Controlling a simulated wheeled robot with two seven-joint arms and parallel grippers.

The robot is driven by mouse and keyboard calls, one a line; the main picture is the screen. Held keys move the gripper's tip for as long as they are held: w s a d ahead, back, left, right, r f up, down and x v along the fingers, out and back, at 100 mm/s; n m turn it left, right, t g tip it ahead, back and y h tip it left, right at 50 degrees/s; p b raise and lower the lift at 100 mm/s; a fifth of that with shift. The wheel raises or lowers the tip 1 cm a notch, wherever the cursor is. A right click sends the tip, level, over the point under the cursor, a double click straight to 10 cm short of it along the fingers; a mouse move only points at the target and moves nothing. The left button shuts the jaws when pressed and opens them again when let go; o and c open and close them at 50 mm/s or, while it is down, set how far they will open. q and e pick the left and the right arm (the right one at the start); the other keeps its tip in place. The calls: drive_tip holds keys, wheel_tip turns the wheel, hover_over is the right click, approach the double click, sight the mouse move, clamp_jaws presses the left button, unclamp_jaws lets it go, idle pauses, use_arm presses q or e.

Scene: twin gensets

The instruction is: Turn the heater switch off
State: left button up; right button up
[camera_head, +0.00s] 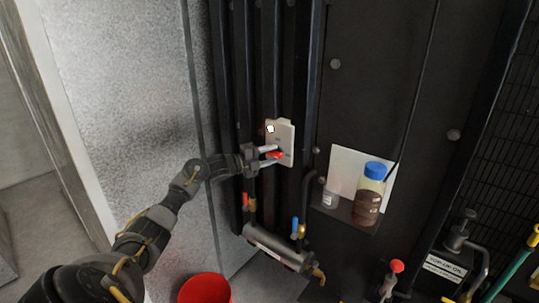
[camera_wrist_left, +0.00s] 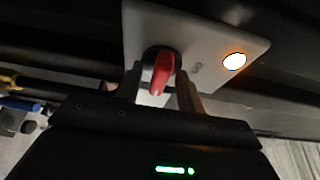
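The heater switch is a pale plate (camera_head: 286,133) on the dark ribbed panel, with a red rotary knob (camera_head: 275,154) low on it and a lit lamp (camera_head: 270,129) near its top. In the left wrist view the red knob (camera_wrist_left: 163,72) sits on a black round base and the lamp (camera_wrist_left: 234,61) glows whitish-orange. My left gripper (camera_head: 270,155) is at the plate, with its fingers on either side of the knob. In the left wrist view a gap shows between the knob and the left-hand finger; contact on the other side is unclear. My right gripper is not in view.
Below are a horizontal metal cylinder (camera_head: 272,247) and valves with red (camera_head: 245,200) and blue (camera_head: 295,225) handles. A blue-capped bottle (camera_head: 369,195) stands on a small shelf to the right. A red bucket (camera_head: 205,289) is on the floor.

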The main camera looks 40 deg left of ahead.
use_arm(q)
clamp_jaws()
